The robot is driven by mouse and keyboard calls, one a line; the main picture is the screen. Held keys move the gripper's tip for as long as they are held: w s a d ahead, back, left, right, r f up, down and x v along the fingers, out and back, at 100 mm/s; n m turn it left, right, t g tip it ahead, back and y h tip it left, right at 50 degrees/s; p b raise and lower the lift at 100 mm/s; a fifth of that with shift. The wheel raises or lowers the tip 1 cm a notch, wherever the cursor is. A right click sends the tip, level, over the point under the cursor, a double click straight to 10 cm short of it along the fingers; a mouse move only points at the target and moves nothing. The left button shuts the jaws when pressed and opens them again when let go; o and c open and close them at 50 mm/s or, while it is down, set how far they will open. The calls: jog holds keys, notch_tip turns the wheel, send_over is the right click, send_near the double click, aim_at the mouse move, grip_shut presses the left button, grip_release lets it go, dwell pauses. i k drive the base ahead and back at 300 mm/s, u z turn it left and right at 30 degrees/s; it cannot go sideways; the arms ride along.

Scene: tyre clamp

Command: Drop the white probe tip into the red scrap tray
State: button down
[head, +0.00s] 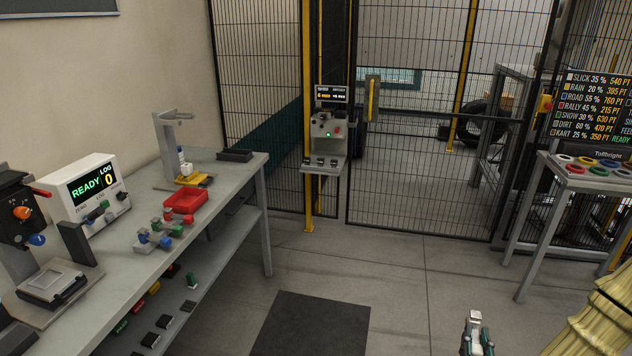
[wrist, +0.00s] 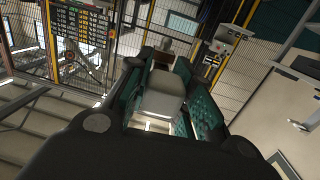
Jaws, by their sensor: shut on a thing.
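My gripper (head: 478,338) shows at the bottom right of the head view, over the floor and well away from the bench. It is shut on a pale piece, which I take to be the white probe tip (head: 474,316). In the wrist view, the white probe tip (wrist: 163,98) looks light grey and blocky between the teal finger pads of my gripper (wrist: 165,95). The red scrap tray (head: 186,199) sits on the bench at left, and looks empty. I cannot make out the tray in the wrist view.
A mesh fence (head: 420,150) closes the back. A table with coloured discs (head: 590,170) stands right.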

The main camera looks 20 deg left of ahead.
aim_at(184, 203)
jog(key=u, duration=0.05)
jog(key=i, duration=1.3)
jog(key=u, duration=1.25)
jog(key=i, duration=0.65)
jog(key=u, duration=0.65)
